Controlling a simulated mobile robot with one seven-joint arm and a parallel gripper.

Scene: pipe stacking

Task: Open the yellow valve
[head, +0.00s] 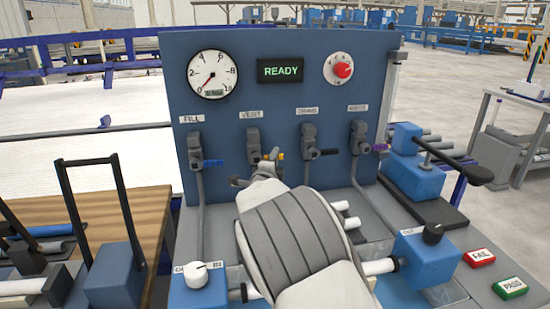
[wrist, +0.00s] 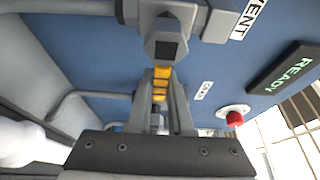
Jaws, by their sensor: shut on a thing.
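The yellow valve is the one under the VENT label, second from the left on the blue panel; its grey body (head: 254,137) shows in the head view. Only a small part of its yellow handle (head: 281,156) shows there, beside my gripper (head: 262,172). In the wrist view the yellow handle (wrist: 161,84) lies between the two fingers of my gripper (wrist: 160,92), just below the grey valve body (wrist: 168,40). My gripper is shut on the handle. My arm hides the area below the valve in the head view.
A gauge (head: 213,74), a READY display (head: 280,70) and a red knob (head: 343,70) sit above. A blue block with a white knob (head: 196,275) stands front left.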

